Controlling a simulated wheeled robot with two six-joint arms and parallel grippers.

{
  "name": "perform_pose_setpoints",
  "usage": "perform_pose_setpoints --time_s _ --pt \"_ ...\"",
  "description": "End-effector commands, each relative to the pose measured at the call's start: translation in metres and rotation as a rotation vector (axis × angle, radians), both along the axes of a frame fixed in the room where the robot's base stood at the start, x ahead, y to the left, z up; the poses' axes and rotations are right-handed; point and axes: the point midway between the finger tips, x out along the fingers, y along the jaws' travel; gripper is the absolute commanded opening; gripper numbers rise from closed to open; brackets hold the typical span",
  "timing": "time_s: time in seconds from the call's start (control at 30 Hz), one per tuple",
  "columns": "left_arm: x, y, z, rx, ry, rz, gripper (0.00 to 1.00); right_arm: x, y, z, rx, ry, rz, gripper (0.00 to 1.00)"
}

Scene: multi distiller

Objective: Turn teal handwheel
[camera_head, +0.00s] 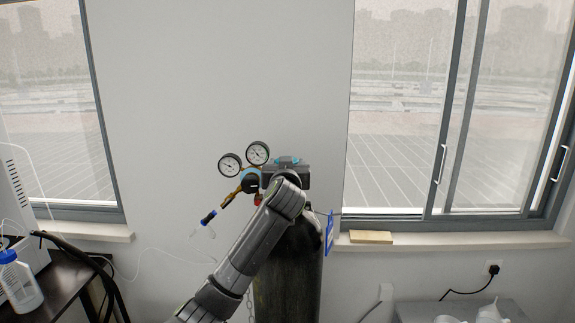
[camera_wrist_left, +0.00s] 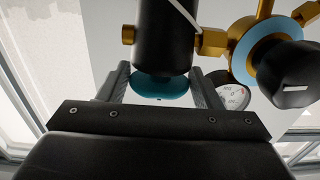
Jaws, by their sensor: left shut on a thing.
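The teal handwheel (camera_head: 287,160) sits on top of the valve of a dark gas cylinder (camera_head: 288,270). In the left wrist view the handwheel (camera_wrist_left: 160,88) lies between the two fingers of my left gripper (camera_wrist_left: 160,82), next to a black cylindrical part (camera_wrist_left: 165,35). My left gripper (camera_head: 287,171) is shut on the handwheel, one finger on each side of its rim. In the head view my gripper and arm hide part of the valve and the cylinder's top. My right gripper is not in view.
A brass regulator with a teal ring (camera_head: 249,178) and two round gauges (camera_head: 257,153) (camera_head: 230,165) is left of the valve. A blue tag (camera_head: 329,232) hangs at the cylinder's right. A wooden block (camera_head: 370,237) lies on the right windowsill. A bottle (camera_head: 18,280) stands at lower left.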

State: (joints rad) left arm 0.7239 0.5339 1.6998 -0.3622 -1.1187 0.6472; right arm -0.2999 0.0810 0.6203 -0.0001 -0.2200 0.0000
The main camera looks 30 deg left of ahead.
Motion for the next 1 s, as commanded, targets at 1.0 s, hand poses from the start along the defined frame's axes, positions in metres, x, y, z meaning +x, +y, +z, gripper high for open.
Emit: perform_pose_setpoints --time_s 1.0 --pt "-0.0002 0.0009 0.0002 0.001 -0.001 -0.029 0.76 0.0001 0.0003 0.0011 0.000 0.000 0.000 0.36"
